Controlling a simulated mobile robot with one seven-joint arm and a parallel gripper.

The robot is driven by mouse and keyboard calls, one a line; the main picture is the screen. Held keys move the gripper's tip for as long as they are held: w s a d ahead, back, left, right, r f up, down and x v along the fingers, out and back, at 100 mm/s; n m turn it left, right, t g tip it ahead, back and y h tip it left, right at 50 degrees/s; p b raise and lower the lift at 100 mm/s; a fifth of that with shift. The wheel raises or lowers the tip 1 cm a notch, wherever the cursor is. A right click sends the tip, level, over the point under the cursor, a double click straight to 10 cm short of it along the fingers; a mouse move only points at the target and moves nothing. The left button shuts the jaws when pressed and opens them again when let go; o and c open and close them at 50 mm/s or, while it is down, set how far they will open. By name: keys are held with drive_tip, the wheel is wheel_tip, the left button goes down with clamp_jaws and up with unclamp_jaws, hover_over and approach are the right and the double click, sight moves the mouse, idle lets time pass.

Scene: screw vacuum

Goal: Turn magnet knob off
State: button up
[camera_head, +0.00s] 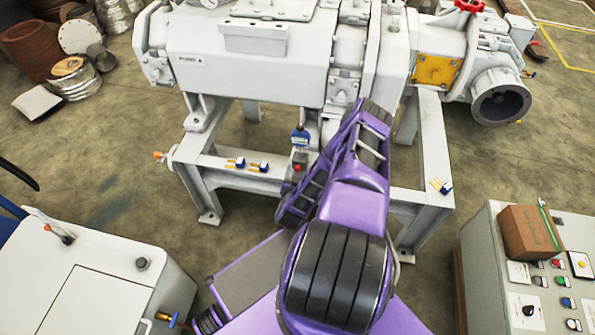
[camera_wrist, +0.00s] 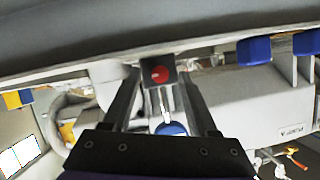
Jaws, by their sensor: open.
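The magnet knob is a small red knob (camera_wrist: 160,75) on a grey block in the wrist view, just right of the picture's middle line. In the head view the red knob (camera_head: 298,167) sits below a blue-topped dial gauge (camera_head: 300,138), on the front beam of the machine's frame. The dark fingers of my gripper (camera_wrist: 158,84) stand apart, one on each side of the block with the knob. Whether they touch it, I cannot tell. A thin rod and a blue round part (camera_wrist: 170,129) show between the fingers. In the head view my purple arm hides most of my gripper.
A control panel (camera_head: 500,275) with a cardboard box (camera_head: 530,232) is at right. A white cabinet (camera_head: 90,275) is at left.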

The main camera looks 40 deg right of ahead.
drive_tip(key=shift+c, duration=0.3)
clamp_jaws()
drive_tip(key=shift+w+r, duration=0.1)
drive_tip(key=shift+w+a+r+n+g+h+p, duration=0.15)
drive_tip(key=shift+n+g+h+p, duration=0.25)
drive_tip(key=shift+n, duration=0.3)
drive_tip(key=shift+w+a+n+g+h, duration=0.1)
drive_tip(key=shift+n+g+h, duration=0.25)
drive_tip(key=shift+n, duration=0.55)
drive_tip(key=n, duration=0.1)
drive_tip(key=n+g+h, duration=0.1)
drive_tip(key=shift+w+a+f+n+g+h+b, duration=0.15)
drive_tip(key=shift+f+n+g+h+b, duration=0.1)
drive_tip(key=shift+n+b, duration=0.15)
drive_tip(key=shift+f+n+g+h, duration=0.1)
drive_tip(key=shift+n+g+h, duration=0.4)
drive_tip(key=shift+n, duration=0.6)
